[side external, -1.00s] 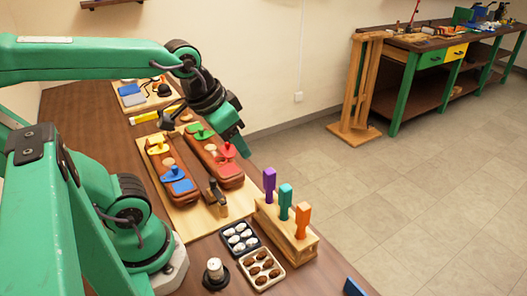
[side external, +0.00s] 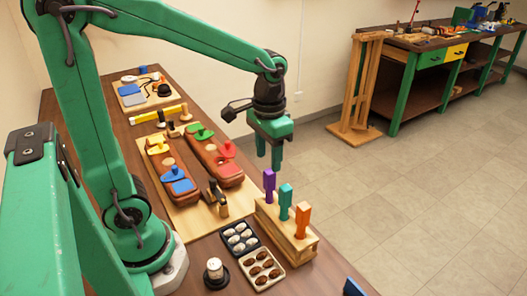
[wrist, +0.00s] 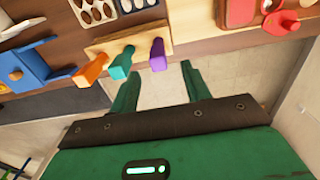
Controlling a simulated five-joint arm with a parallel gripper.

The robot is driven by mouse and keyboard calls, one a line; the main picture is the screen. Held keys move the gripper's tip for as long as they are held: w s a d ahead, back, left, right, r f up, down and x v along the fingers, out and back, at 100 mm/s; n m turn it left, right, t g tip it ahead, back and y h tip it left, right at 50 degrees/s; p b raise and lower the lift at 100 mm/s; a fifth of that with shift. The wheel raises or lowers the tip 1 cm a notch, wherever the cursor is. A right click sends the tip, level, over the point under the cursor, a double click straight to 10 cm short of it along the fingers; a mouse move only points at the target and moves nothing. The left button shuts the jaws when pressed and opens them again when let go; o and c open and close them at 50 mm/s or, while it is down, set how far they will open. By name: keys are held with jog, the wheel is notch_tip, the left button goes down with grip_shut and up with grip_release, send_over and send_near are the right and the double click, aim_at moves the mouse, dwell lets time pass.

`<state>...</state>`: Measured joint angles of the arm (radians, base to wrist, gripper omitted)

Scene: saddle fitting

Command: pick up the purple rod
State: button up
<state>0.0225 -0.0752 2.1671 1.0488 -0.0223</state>
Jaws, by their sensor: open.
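The purple rod (side external: 269,182) stands upright in a wooden holder (side external: 265,228), beside a teal rod (side external: 285,200) and an orange rod (side external: 302,220). In the wrist view the purple rod (wrist: 158,55) is at the right end of the row, with the teal rod (wrist: 122,64) and orange rod (wrist: 92,70) to its left. My gripper (side external: 269,165) is open and empty, pointing down, above and close to the purple rod in the side view. In the wrist view my gripper's fingers (wrist: 158,82) lie a little below the purple rod, and it does not appear between them.
A board with two brown saddles (side external: 217,166) carrying coloured pieces lies behind the holder. A dark tray (side external: 240,238) and a pale tray (side external: 262,270) sit left of the holder. A white-topped knob (side external: 214,270) stands near them. The floor (side external: 400,220) is clear right of the table.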

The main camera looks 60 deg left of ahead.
aim_at(269, 180)
jog(key=shift+f, duration=1.35)
jog(key=shift+w+d+f, duration=0.1)
jog(key=shift+d+f, duration=0.05)
jog(key=shift+f, duration=2.45)
grip_shut()
